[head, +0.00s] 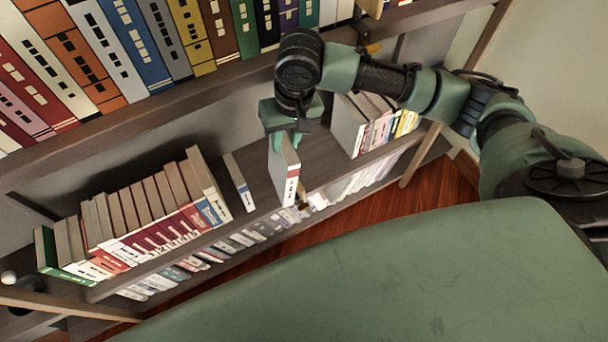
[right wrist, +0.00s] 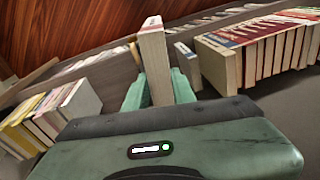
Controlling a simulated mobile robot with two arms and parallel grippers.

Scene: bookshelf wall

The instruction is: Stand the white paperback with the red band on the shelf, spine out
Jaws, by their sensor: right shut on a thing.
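The white paperback with the red band (head: 291,185) is upright in my right gripper (head: 287,137), at the front of the middle shelf (head: 262,178). My right gripper is shut on the book from above and behind. In the right wrist view the book (right wrist: 154,62) stands between the two green fingers (right wrist: 158,92). I cannot tell whether its lower edge touches the shelf board. My left gripper is not in view.
A row of books (head: 150,210) stands left of the held book, with a thin white-and-blue book (head: 239,182) nearer. Another group (head: 370,125) stands to the right. Bare shelf lies on both sides of the held book. The upper shelf (head: 130,107) holds large books.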

